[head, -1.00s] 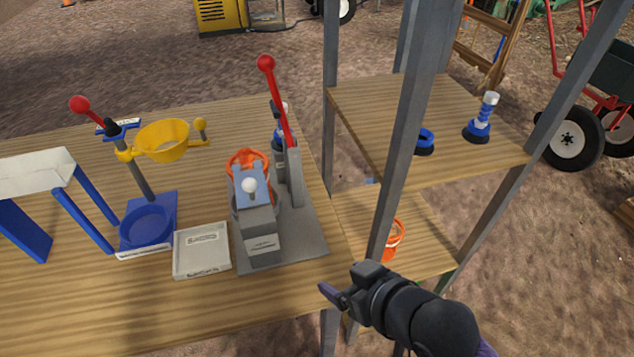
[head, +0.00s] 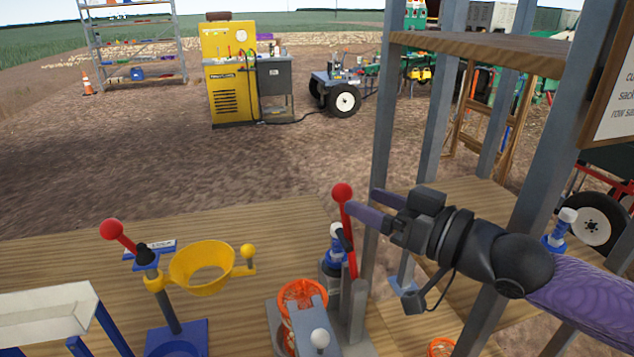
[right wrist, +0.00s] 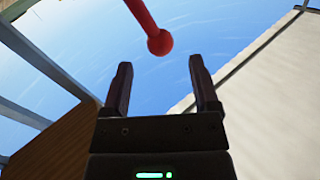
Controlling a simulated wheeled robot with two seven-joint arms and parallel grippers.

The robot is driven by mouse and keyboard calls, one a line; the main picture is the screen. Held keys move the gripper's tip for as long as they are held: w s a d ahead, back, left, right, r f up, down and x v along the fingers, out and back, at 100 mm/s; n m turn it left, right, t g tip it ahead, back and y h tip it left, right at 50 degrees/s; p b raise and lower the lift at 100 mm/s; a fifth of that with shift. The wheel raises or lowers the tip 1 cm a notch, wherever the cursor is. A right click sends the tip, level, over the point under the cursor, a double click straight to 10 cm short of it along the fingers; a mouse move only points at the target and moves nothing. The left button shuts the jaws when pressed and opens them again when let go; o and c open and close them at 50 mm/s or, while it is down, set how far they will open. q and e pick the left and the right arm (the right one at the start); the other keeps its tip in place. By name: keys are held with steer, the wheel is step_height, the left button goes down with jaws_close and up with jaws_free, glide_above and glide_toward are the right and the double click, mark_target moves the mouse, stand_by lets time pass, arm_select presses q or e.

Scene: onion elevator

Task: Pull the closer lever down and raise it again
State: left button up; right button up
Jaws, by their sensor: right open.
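The red lever (head: 348,235) on the grey press (head: 357,325) stands nearly upright, with a round red ball (head: 342,192) on top. My right gripper (head: 361,199) is open and points left at the ball. In the right wrist view the ball (right wrist: 159,42) appears just beyond the two fingertips (right wrist: 160,62), in line with the gap. The jaws look empty, and I cannot tell whether they touch the lever. A second red-ball lever (head: 112,230) sits on the blue stand at the left. My left gripper is not in view.
A yellow funnel ring (head: 172,280) is on the blue stand, and an orange basket (head: 300,297) is at the press. Grey shelf posts (head: 383,130) rise close to my right arm. A wooden shelf (head: 470,50) is above it. The air left of the lever is clear.

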mark_target(333, 188)
steer(key=x, duration=0.5)
steer(key=shift+w+a+f+b, duration=0.1)
steer(key=shift+w+a+b, duration=0.1)
steer(key=shift+b, duration=0.1)
steer(key=shift+w+a, duration=0.4)
steer(key=shift+a, duration=0.2)
steer(key=c, duration=0.7)
jaws_close()
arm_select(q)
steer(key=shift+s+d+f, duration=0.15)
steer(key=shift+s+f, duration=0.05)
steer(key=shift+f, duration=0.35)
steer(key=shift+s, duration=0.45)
